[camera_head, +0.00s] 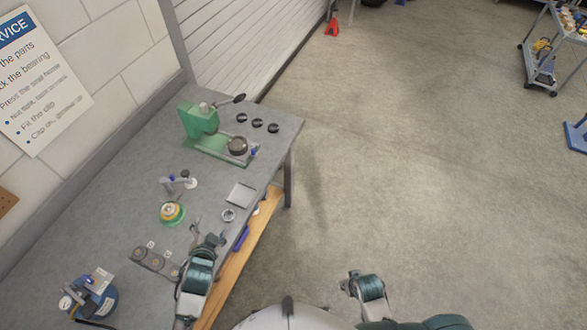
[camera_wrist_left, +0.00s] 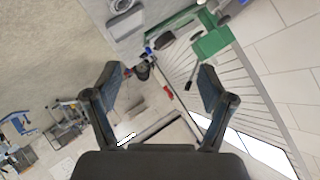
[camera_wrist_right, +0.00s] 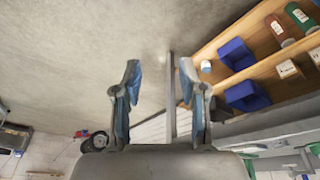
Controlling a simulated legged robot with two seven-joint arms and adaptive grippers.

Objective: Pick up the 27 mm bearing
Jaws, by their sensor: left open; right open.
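Several ring-shaped parts could be the bearing, and their sizes cannot be read. Three grey rings lie in a labelled row on the bench: the left ring (camera_head: 140,253), the middle ring (camera_head: 156,262) and the right ring (camera_head: 172,272). Another metal ring (camera_head: 228,215) lies alone beside the square grey tray (camera_head: 241,194). My left gripper (camera_head: 208,234) is open and empty, above the bench's front edge, near the lone ring and the row. Its open fingers also show in the left wrist view (camera_wrist_left: 160,80). My right gripper (camera_head: 352,282) is open and empty over the floor, right of the bench.
A green press (camera_head: 200,122) stands at the bench's far end beside several black rings (camera_head: 257,123). A green-yellow round part (camera_head: 172,213) and a blue device (camera_head: 98,295) are on the bench. Blue bins (camera_wrist_right: 236,54) sit on a wooden shelf.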

